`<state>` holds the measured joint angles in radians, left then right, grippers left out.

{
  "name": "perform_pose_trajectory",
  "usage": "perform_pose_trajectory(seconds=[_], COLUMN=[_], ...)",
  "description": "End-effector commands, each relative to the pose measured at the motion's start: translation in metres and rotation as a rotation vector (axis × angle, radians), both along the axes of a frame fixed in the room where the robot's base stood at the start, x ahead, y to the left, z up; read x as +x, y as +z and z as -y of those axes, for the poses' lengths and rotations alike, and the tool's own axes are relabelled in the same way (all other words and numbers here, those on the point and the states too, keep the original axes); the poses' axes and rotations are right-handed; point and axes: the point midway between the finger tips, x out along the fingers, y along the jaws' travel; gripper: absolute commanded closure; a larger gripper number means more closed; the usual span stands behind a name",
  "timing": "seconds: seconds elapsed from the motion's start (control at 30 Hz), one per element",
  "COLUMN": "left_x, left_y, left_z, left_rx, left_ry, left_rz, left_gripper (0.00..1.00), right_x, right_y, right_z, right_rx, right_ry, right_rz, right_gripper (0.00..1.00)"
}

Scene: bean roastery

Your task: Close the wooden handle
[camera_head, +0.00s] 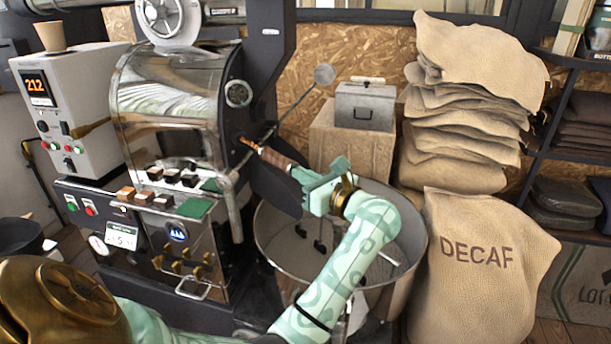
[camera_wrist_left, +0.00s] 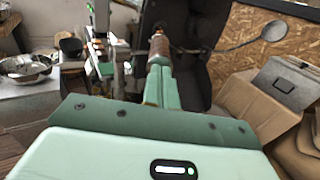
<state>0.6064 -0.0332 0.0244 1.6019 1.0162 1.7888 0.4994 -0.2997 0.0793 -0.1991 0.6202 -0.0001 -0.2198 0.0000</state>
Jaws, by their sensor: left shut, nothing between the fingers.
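The wooden handle (camera_head: 272,156) sticks out from the front of the shiny roaster drum (camera_head: 172,90), beside a dark door plate. In the left wrist view the wooden handle (camera_wrist_left: 159,47) lies straight beyond my fingertips. My left gripper (camera_head: 297,172) is shut and empty, its fingers pointing at the handle's near end. The green fingers also show in the left wrist view (camera_wrist_left: 159,82), side by side. They are very close to the handle; I cannot tell whether they touch it. My right gripper is not in view.
A round metal cooling bin (camera_head: 284,256) stands below my left arm. A thin rod with a round end (camera_head: 324,74) slants up behind the handle. A grey box (camera_head: 365,105) sits on a cardboard carton (camera_head: 345,150). Burlap sacks (camera_head: 478,262) fill the right side.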

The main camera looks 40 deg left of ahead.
Motion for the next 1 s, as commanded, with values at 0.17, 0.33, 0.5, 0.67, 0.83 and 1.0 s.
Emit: perform_pose_trajectory(seconds=[0.17,0.33,0.5,0.67,0.83,1.0], left_x=[0.0,0.001,0.004,0.007,0.008,0.008], left_y=[0.0,-0.001,-0.002,-0.003,-0.001,0.001], left_z=[0.0,-0.01,-0.052,-0.091,-0.111,-0.114], left_rx=[0.0,0.001,0.003,0.002,0.0,0.002], left_ry=[0.0,0.002,0.004,0.002,0.0,0.001], left_rz=[0.0,-0.001,-0.001,-0.003,0.0,0.001], left_gripper=[1.0,1.0,1.0,1.0,1.0,1.0], right_x=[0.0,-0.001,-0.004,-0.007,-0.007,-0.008], right_y=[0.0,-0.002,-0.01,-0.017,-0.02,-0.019], right_z=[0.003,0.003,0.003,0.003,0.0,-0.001], right_rx=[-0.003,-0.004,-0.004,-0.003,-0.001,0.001], right_ry=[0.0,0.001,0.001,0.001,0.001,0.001], right_rz=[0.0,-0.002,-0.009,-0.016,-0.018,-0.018], right_gripper=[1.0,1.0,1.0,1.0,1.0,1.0])
